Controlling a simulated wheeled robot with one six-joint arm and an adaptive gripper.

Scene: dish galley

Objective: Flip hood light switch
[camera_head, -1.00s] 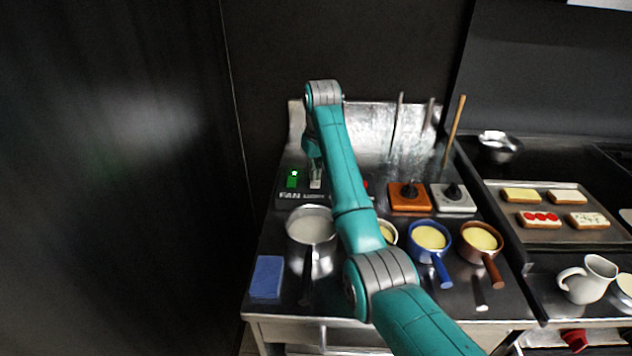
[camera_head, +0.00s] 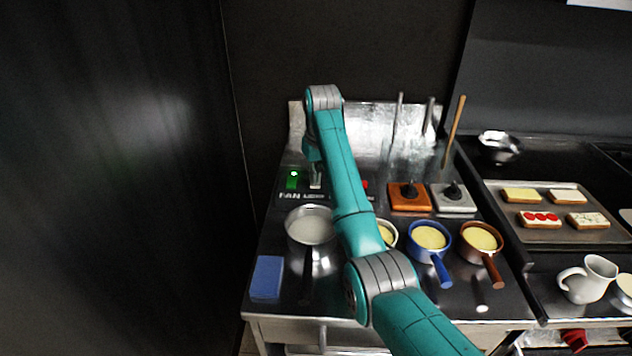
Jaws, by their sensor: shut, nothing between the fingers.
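A dark switch panel lies at the back left of the counter, with the word FAN and a smaller, blurred label beside it. A green lit switch (camera_head: 292,180) is above FAN. A pale upright piece (camera_head: 316,181), apparently the light switch, stands above the smaller label. A bit of red shows right of my arm. My gripper (camera_head: 315,168) points down just above the pale piece, shut and empty. It is small and partly hidden by my wrist, so I cannot tell whether it touches the switch or which way the switch is tilted.
A steel pot (camera_head: 311,226) and a blue sponge (camera_head: 266,277) are in front of the panel. A blue pan (camera_head: 430,237) and a brown pan (camera_head: 482,237) stand to the right. Orange (camera_head: 409,203) and grey (camera_head: 466,206) knob blocks are behind them. A metal backsplash (camera_head: 372,125) rises behind.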

